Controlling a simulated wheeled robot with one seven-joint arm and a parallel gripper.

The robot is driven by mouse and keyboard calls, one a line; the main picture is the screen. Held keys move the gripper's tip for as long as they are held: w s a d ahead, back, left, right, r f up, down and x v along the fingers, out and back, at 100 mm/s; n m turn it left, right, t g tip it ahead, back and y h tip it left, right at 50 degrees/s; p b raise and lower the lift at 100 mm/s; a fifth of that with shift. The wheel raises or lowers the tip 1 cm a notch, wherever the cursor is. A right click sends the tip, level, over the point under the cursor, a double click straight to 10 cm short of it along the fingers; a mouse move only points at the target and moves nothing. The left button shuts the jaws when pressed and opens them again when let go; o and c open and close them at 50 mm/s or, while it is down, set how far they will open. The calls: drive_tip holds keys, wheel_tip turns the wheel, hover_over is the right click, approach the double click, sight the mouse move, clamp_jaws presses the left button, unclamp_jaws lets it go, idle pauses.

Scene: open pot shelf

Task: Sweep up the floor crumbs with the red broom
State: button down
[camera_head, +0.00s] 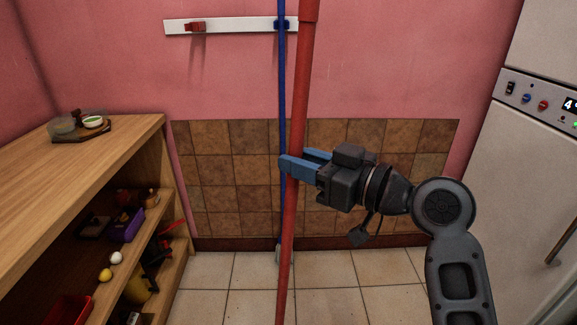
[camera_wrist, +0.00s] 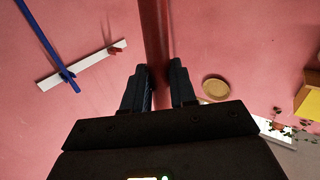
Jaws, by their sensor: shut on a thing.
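The red broom's handle (camera_head: 302,90) stands nearly upright in front of the wall, leaning slightly. It runs out of the top and bottom of the head view, so its head is hidden. My gripper (camera_head: 293,163) is shut on this handle, with its blue fingers on either side of it. The wrist view also shows the red handle (camera_wrist: 155,35) between my two dark fingers (camera_wrist: 158,82). No crumbs can be made out on the visible tiled floor (camera_head: 345,300).
A blue pole (camera_head: 281,130) hangs from a white wall rack (camera_head: 235,25), close behind the red handle. The rack's red clip (camera_head: 195,27) is empty. A wooden shelf (camera_head: 150,130) with several items stands left. A white cabinet with controls (camera_head: 530,150) stands right.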

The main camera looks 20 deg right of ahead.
idle(0.3)
drive_tip(key=w+a+p, duration=0.2)
drive_tip(key=w+a, duration=0.2)
drive_tip(key=a, duration=0.9)
drive_tip(key=w+a+p, duration=0.2)
drive_tip(key=w+a, duration=0.3)
drive_tip(key=a, duration=0.8)
drive_tip(key=shift+w+a+r+p, duration=0.15)
drive_tip(key=shift+w+r+p, duration=0.05)
drive_tip(key=shift+w+p, duration=0.15)
idle(1.3)
